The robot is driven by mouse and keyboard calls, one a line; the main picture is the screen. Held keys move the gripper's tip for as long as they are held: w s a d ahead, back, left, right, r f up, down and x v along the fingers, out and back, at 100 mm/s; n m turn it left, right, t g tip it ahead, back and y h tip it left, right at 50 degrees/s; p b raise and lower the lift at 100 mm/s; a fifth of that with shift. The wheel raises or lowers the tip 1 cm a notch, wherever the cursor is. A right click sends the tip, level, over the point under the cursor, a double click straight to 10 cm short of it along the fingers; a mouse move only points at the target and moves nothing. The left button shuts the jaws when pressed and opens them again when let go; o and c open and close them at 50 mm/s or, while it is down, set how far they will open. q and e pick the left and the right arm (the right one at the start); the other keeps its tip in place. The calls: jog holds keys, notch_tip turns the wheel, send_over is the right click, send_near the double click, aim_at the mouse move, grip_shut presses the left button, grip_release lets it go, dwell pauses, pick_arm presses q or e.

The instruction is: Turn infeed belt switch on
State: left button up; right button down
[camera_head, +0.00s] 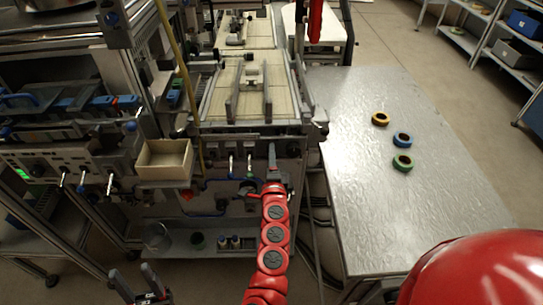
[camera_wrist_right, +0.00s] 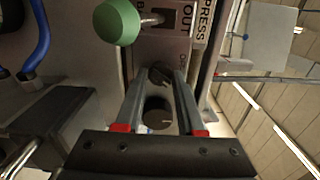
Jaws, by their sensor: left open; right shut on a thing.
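My right gripper (camera_head: 273,165) reaches the front panel of the machine below the infeed belt (camera_head: 252,98) in the head view. In the right wrist view, the right gripper (camera_wrist_right: 162,76) has its two fingertips closed on a small black rotary switch (camera_wrist_right: 158,75) on the panel. The label beside it is partly hidden, so I cannot read its position. A second round black knob (camera_wrist_right: 157,115) shows between the fingers. My left gripper (camera_head: 141,283) is open and empty at the bottom left, away from the panel.
A green ball-topped lever (camera_wrist_right: 117,22) stands close beside the right fingers, near printed "OUT" and "PRESS" labels. A cardboard box (camera_head: 164,162) sits left of the panel. Yellow (camera_head: 380,119), blue (camera_head: 402,140) and green (camera_head: 402,162) tape reels lie on the metal table (camera_head: 440,200) at right.

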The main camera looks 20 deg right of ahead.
jog(key=c, duration=0.5)
grip_release()
jog(key=shift+v, duration=8.75)
jog(key=shift+r, duration=0.1)
